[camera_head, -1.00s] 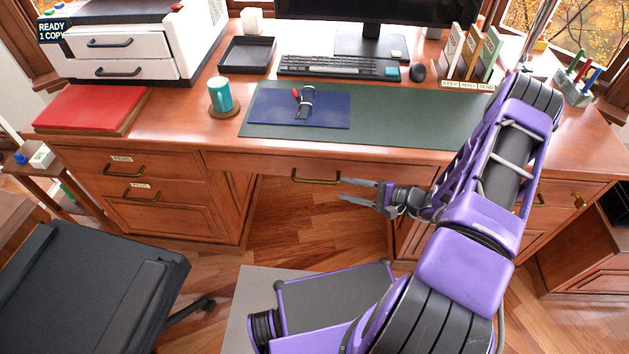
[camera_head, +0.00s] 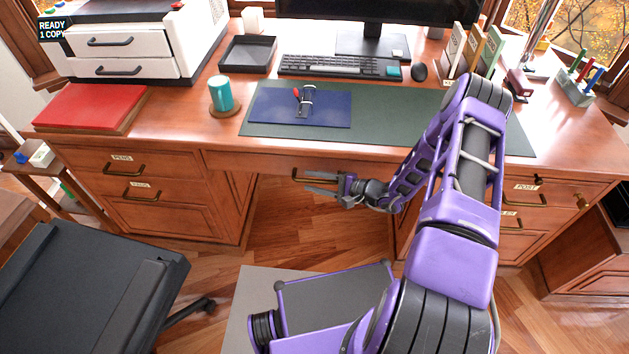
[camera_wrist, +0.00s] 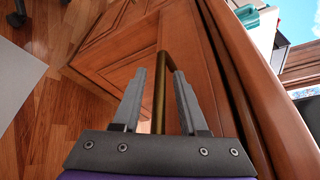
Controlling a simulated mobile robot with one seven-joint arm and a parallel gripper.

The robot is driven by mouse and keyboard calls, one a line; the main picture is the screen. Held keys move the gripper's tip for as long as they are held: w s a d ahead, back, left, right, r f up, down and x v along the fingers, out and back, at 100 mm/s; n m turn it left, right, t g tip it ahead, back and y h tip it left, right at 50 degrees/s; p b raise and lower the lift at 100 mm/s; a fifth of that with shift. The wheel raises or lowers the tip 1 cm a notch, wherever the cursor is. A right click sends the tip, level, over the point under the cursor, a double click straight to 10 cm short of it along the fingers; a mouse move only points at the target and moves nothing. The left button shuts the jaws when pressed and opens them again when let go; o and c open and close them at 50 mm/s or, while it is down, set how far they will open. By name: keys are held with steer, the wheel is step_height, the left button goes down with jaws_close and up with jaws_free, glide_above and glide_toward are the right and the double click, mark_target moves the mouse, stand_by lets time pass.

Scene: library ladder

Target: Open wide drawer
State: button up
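The wide drawer (camera_head: 270,165) is the long front under the middle of the desk top, and it looks closed. Its brass handle (camera_head: 296,176) is partly hidden behind my gripper (camera_head: 321,183) in the head view. In the wrist view, my gripper (camera_wrist: 157,98) is open, its two grey fingers apart. The brass handle (camera_wrist: 160,85) runs between the fingers there, with a visible gap to the left finger. The right finger is close to the handle's bend; I cannot tell whether they touch.
The desk (camera_head: 175,128) has side drawers with brass handles on both sides. A black chair (camera_head: 90,290) stands at the lower left. The desk top holds a teal mug (camera_head: 221,93), a keyboard (camera_head: 330,65) and a blue folder (camera_head: 275,108). Wooden floor is open below the wide drawer.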

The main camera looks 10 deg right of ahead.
jaws_close()
stand_by(1.2)
